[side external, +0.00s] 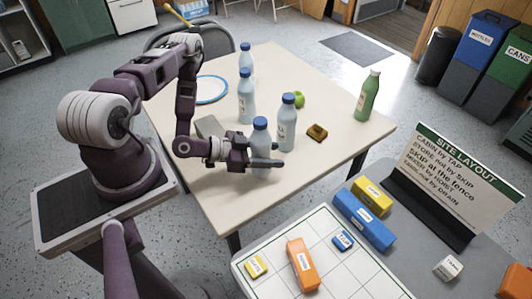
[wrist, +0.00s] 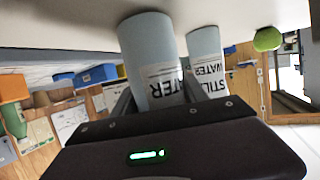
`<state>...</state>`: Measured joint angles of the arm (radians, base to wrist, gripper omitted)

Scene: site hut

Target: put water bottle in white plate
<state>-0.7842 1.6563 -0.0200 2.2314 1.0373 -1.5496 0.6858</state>
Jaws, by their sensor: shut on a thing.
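My gripper (side external: 264,159) is shut on a water bottle (side external: 260,137) with a blue cap, near the table's front edge. The bottle is upright; I cannot tell if its base touches the table. In the wrist view the held bottle (wrist: 150,50) shows inverted between the fingers, its label partly hidden. Another water bottle (side external: 286,122) stands just right of it, and two more stand behind, one nearer (side external: 246,100) and one farther (side external: 246,62). The white plate (side external: 208,90), with a blue rim, lies at the table's back left, empty and partly hidden by my arm.
A green bottle (side external: 367,97) stands at the right. A grey block (side external: 208,127) lies between my arm and the bottles. A second table (side external: 355,277) holds labelled blocks and a sign.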

